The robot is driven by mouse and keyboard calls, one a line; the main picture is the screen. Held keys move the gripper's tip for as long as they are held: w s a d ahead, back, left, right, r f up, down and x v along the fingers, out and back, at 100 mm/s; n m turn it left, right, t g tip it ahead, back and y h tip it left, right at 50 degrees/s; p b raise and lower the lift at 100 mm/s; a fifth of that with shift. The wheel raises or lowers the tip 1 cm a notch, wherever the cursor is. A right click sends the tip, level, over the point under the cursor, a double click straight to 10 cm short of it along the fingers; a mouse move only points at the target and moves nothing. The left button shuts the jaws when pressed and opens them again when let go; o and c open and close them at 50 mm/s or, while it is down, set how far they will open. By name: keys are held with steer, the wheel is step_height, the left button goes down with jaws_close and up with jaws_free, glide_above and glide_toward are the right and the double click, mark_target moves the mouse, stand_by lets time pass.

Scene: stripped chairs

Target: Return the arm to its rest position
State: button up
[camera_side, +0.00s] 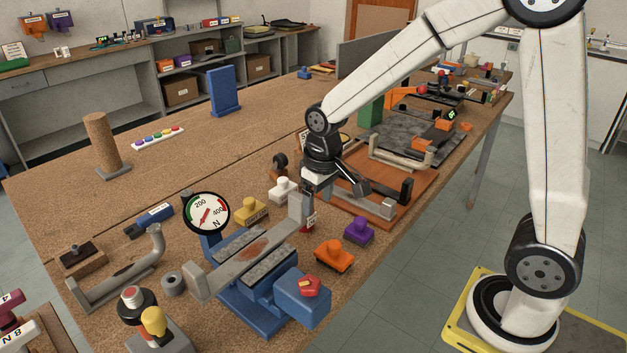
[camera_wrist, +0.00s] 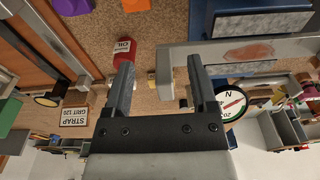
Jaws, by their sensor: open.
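My gripper (camera_wrist: 161,70) is open in the wrist view, its two grey fingers apart with nothing clamped between them. In the side view my gripper (camera_side: 318,183) hangs low over the middle of the bench. A grey L-shaped arm piece (camera_side: 247,263) with a rust-brown patch lies across a blue rig (camera_side: 252,312). Its upright end stands close by my gripper in the side view and shows near the gap between the fingers in the wrist view (camera_wrist: 166,66); I cannot tell whether they touch. My arm bends over the bench, its elbow raised.
A red oil can (camera_wrist: 123,52) is close to one fingertip. A dial gauge (camera_side: 207,213), a purple knob (camera_side: 358,230) and an orange knob (camera_side: 334,256) stand around the rig. An orange-brown board (camera_side: 345,210) holds a grey frame. The left bench has clear patches.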

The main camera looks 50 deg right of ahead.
steer(key=s+f+t, duration=0.1)
steer(key=s+f, duration=0.2)
steer(key=s, duration=0.7)
steer(key=shift+f+t, duration=0.3)
steer(key=shift+f, duration=0.05)
